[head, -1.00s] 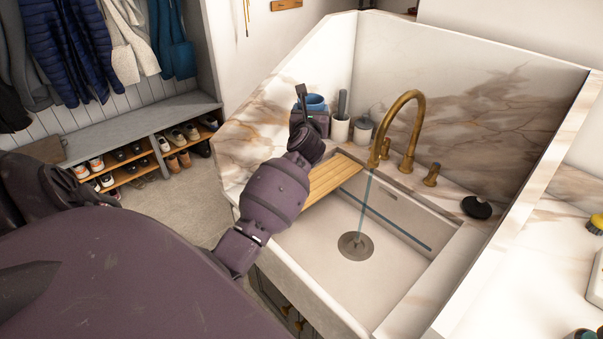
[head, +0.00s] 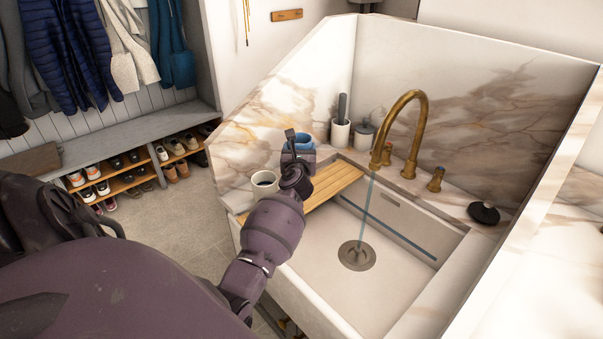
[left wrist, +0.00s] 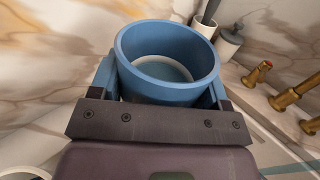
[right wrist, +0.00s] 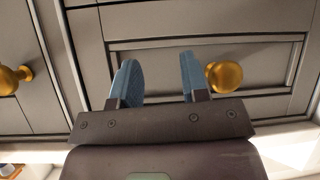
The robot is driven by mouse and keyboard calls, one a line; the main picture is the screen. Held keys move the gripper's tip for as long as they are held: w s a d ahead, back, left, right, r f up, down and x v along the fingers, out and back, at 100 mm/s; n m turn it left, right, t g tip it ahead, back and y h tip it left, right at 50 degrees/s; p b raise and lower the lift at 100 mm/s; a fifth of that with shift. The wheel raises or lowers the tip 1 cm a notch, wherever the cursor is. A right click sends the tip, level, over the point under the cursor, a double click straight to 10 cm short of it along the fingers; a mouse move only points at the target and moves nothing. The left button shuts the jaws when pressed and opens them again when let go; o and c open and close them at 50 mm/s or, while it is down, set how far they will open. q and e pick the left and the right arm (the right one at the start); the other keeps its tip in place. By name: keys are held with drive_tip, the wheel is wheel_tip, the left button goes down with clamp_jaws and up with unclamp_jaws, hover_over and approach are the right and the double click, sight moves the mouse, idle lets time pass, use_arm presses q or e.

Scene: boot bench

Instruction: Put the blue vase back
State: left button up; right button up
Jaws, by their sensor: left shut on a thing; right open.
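The blue vase (head: 299,143) is a round, open-topped vessel beside the wooden drainboard in the head view. In the left wrist view the vase (left wrist: 165,88) fills the space between the fingers, its round mouth facing the camera. My left gripper (head: 298,158) is shut on it. The vase's base is hidden by the gripper, so I cannot tell whether it touches the counter. My right gripper (right wrist: 158,78) is open and empty, its blue-padded fingers in front of grey drawer fronts.
A white mug (head: 264,184) with dark contents stands left of my left gripper. A tumbler (head: 340,134) and a lidded jar (head: 364,133) stand behind the vase. The slatted board (head: 335,181) spans the sink's left side. The brass tap (head: 412,98) runs. Brass knobs (right wrist: 224,76) face my right gripper.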

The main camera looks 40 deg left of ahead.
use_arm(q)
drive_tip(key=shift+f+b, duration=0.45)
drive_tip(key=shift+f, duration=0.6)
wheel_tip(320, 180, down, 3)
drive_tip(key=shift+f+b, duration=0.15)
drive_tip(key=shift+b, duration=0.75)
drive_tip(key=shift+f, duration=0.35)
drive_tip(key=shift+r, duration=0.1)
drive_tip(key=o, duration=0.9)
drive_tip(key=shift+f+b, duration=0.25)
drive_tip(key=shift+b, duration=0.05)
drive_tip(key=shift+o, duration=0.5)
use_arm(e)
drive_tip(key=f, duration=0.4)
drive_tip(key=shift+s+a, duration=0.1)
drive_tip(key=shift+s, duration=0.15)
use_arm(q)
drive_tip(key=shift+r, duration=0.1)
